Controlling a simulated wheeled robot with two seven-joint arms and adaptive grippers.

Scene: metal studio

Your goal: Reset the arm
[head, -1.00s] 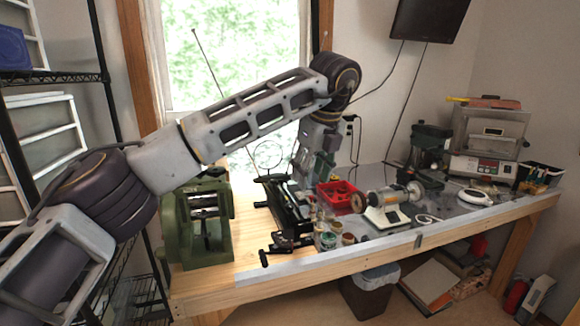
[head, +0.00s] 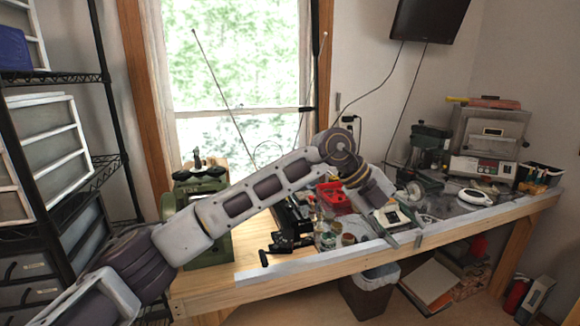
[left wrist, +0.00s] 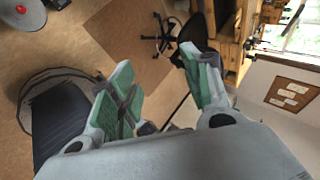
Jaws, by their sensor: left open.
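My left arm comes in from the lower left of the head view and bends down past the elbow. My left gripper (head: 400,238) is in front of the workbench (head: 345,265), near its front edge. In the left wrist view the two green-padded fingers of my left gripper (left wrist: 158,58) stand apart with nothing between them. Behind them are a brown floor and part of a room, seen tilted. My right gripper is in neither view.
A green machine (head: 203,190), a red bin (head: 335,195) and a white scale (head: 475,197) stand on the bench. A black shelf rack (head: 85,165) is at the left. A waste bin (head: 368,290) stands below the bench.

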